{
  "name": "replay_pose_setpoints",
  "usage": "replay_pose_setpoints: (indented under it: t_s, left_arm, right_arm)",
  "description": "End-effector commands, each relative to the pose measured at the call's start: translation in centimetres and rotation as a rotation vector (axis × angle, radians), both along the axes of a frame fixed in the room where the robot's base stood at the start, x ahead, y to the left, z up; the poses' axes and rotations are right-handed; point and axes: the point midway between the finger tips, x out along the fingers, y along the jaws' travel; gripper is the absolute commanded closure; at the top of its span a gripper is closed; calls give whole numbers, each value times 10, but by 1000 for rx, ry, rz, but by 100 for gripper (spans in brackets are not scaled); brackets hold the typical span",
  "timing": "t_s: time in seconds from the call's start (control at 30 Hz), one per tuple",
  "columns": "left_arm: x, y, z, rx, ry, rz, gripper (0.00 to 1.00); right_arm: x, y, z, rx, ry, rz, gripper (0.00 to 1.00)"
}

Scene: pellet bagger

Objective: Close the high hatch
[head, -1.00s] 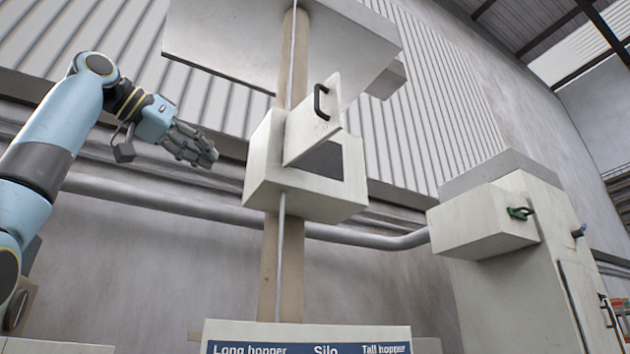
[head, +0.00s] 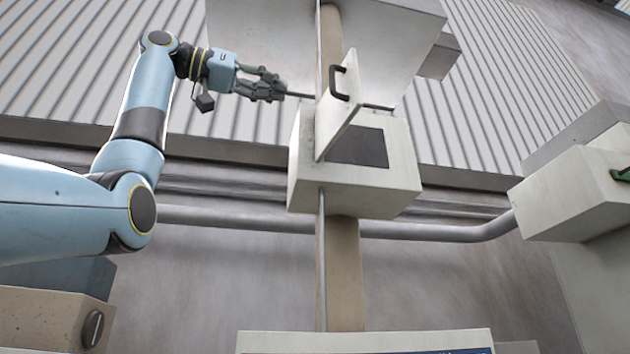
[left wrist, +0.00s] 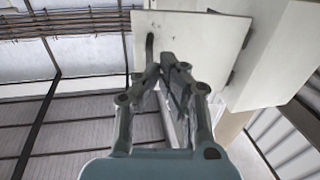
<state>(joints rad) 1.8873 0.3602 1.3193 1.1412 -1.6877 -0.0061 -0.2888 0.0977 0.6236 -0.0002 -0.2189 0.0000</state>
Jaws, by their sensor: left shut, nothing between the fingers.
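The high hatch is a pale box (head: 355,185) on a tan post, with its flap (head: 338,112) standing open and a dark opening (head: 357,147) beside it. A black handle (head: 339,83) sits on the flap. My left gripper (head: 280,92) is shut and empty, left of the flap, at about handle height. In the left wrist view the flap (left wrist: 205,38) fills the top, and the handle (left wrist: 150,46) shows just left of my left gripper's fingertips (left wrist: 168,62). I cannot tell whether they touch. My right gripper is out of view.
A large pale housing (head: 290,40) hangs above the hatch, with a thin rod running down the post. A grey pipe (head: 240,218) crosses behind. Another pale box (head: 575,195) with a green handle (head: 620,175) stands at the right.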

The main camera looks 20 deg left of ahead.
Motion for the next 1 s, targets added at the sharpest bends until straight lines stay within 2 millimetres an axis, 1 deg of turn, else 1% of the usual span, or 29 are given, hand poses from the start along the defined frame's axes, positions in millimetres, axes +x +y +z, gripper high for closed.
replay_pose_setpoints:
  t_s: [0.2,0.27,0.37,0.5,0.6,0.77,1.0]
  left_arm:
    - [29,-31,3,1,4,-4,100]
    - [39,-40,3,1,4,-3,100]
    - [54,-56,3,1,4,-3,100]
    - [72,-74,3,1,4,-3,100]
    - [81,-83,2,0,1,-2,100]
    - [90,-91,1,0,1,0,100]
    - [92,-93,-1,0,0,1,100]
  right_arm:
    - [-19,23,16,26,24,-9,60]
    - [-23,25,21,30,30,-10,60]
    - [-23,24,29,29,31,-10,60]
    - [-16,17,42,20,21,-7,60]
    - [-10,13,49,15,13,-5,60]
    - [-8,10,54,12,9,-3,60]
    - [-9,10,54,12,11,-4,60]
